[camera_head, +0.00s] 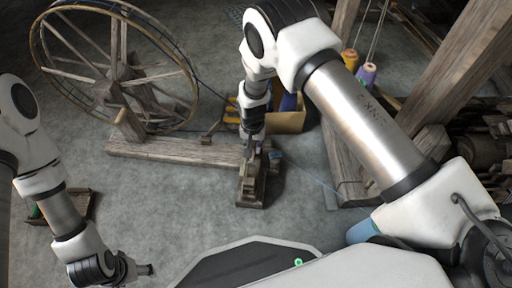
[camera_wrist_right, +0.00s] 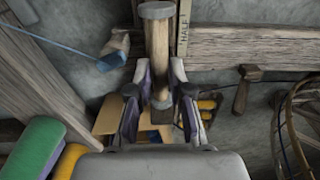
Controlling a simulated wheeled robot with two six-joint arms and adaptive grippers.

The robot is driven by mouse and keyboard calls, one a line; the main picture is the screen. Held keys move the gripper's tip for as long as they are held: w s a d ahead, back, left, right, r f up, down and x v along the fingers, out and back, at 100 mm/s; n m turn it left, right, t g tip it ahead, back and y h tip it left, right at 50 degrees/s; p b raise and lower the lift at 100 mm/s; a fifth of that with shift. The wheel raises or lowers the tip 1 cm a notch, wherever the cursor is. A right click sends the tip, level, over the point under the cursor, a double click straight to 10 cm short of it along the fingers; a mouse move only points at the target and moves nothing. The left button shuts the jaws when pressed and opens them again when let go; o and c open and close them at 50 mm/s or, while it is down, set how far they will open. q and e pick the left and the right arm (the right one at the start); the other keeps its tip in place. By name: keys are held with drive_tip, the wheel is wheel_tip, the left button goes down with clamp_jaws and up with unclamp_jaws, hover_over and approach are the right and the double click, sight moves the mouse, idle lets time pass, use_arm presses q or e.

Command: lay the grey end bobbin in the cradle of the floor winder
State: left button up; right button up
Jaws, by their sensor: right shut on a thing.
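The floor winder is a weathered wooden frame with a large spoked wheel (camera_head: 117,65) and a long base beam (camera_head: 175,151). A wooden block structure (camera_head: 250,188) stands at the beam's near right end, apparently the cradle. My right gripper (camera_head: 250,148) points down just behind and over this block. In the wrist view its fingers (camera_wrist_right: 160,112) are shut on a wooden bobbin (camera_wrist_right: 157,45) with a grey end, which extends up the picture. Whether the bobbin touches the cradle cannot be told. My left gripper (camera_head: 145,270) is low at the left front; its finger opening is unclear.
A cardboard box (camera_head: 287,122) stands behind the right gripper. A small tray (camera_head: 72,207) lies at the left. The floor between is clear.

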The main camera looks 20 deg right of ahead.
drive_tip(key=shift+s+a+f, duration=0.1)
drive_tip(key=shift+s+f, duration=0.15)
drive_tip(key=shift+f, duration=0.65)
wheel_tip(320, 180, down, 6)
drive_tip(key=b, duration=0.5)
drive_tip(key=shift+f+b, duration=0.2)
drive_tip(key=shift+b, duration=0.2)
drive_tip(key=o, duration=0.8)
drive_tip(key=shift+o, duration=0.2)
drive_tip(key=shift+r, duration=0.2)
wheel_tip(320, 180, up, 12)
drive_tip(key=shift+f, duration=0.1)
